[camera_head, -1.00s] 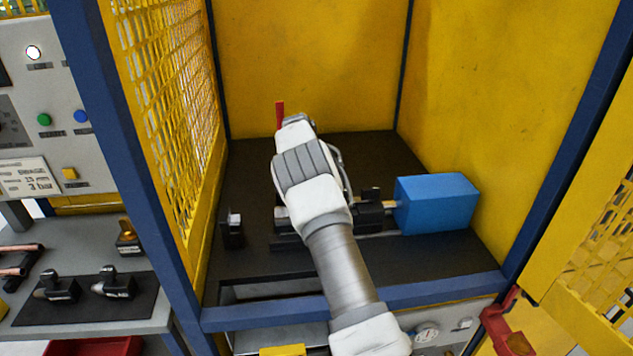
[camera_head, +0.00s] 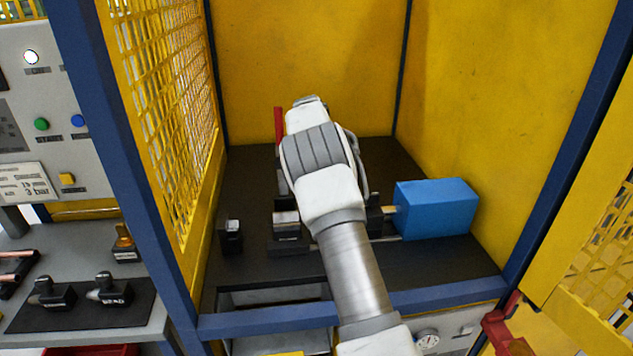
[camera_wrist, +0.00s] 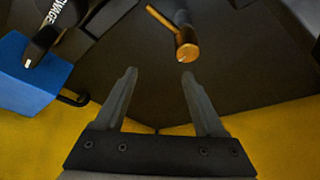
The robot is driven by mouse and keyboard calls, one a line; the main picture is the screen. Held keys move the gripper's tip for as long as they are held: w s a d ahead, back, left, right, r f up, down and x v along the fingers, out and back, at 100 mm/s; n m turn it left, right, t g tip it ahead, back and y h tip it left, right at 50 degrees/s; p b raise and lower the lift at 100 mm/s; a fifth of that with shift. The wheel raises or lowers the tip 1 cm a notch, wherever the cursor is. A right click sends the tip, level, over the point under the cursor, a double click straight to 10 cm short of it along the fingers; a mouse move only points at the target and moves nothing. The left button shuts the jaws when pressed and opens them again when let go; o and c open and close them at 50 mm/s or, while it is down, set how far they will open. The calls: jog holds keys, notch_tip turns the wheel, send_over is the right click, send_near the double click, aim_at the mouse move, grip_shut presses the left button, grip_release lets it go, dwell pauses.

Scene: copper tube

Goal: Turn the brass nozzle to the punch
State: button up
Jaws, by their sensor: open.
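In the wrist view the brass nozzle (camera_wrist: 187,48) shows as a round brass end on a thin stem slanting up and left. It lies ahead of my gripper (camera_wrist: 158,76), whose two fingers are spread and empty. The nozzle is just beyond the right fingertip, with no clear contact. In the head view my wrist hides the nozzle and the fingers. I cannot tell which part is the punch. A black part marked "SWAGE" (camera_wrist: 60,18) is at the upper left of the wrist view.
A blue block (camera_head: 436,208) stands right of my arm; it also shows in the wrist view (camera_wrist: 22,85). A red upright handle (camera_head: 279,125) is behind my wrist. A small black block (camera_head: 231,237) stands at left. Yellow walls and mesh (camera_head: 165,110) enclose the dark bench.

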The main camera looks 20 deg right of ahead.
jog(key=s+d+r, duration=0.5)
jog(key=d, duration=0.1)
jog(key=shift+s+b, duration=0.25)
jog(key=shift+b, duration=0.2)
